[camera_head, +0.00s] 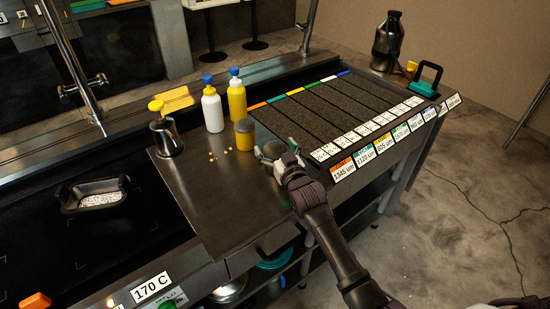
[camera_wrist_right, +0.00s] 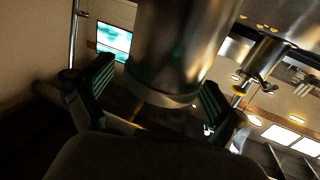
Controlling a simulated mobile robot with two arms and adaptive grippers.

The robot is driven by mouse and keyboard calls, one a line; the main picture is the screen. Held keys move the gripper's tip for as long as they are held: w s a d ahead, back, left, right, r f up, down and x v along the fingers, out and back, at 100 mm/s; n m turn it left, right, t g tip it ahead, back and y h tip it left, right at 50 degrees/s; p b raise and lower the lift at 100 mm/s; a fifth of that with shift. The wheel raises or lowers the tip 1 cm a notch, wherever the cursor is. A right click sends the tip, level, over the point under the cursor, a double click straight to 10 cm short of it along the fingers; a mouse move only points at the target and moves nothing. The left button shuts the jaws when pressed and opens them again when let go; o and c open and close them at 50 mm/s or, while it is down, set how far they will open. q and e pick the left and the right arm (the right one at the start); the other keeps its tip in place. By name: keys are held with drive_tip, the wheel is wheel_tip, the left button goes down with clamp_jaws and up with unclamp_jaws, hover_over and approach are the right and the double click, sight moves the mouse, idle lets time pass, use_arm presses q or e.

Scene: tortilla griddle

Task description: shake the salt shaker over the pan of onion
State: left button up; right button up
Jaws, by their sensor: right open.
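The pan of onion (camera_head: 66,206) is a small dark pan with white bits in it, on the black griddle at the left of the head view. My right gripper (camera_head: 276,159) is at the near left corner of the ingredient rack, around a small grey round-topped thing that looks like the salt shaker (camera_head: 274,148). In the right wrist view a shiny metal cylinder (camera_wrist_right: 175,45), likely this shaker, stands between the green-striped fingers of the gripper (camera_wrist_right: 155,95). The fingers are open; contact cannot be told. My left gripper is out of view.
Yellow crumbs lie near the jar. The labelled rack (camera_head: 335,110) is at the right.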

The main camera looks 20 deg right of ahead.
drive_tip(key=c, duration=1.5)
drive_tip(key=shift+r, duration=0.2)
drive_tip(key=shift+r, duration=0.3)
drive_tip(key=r, duration=0.3)
drive_tip(key=shift+s+d+r, duration=0.15)
drive_tip(key=shift+s+r, duration=0.15)
drive_tip(key=s+d+r, duration=0.3)
drive_tip(key=s+r, duration=0.3)
drive_tip(key=s, duration=0.4)
drive_tip(key=shift+s+d+r+b, duration=0.25)
drive_tip(key=shift+r+b, duration=0.05)
drive_tip(key=shift+b, duration=0.15)
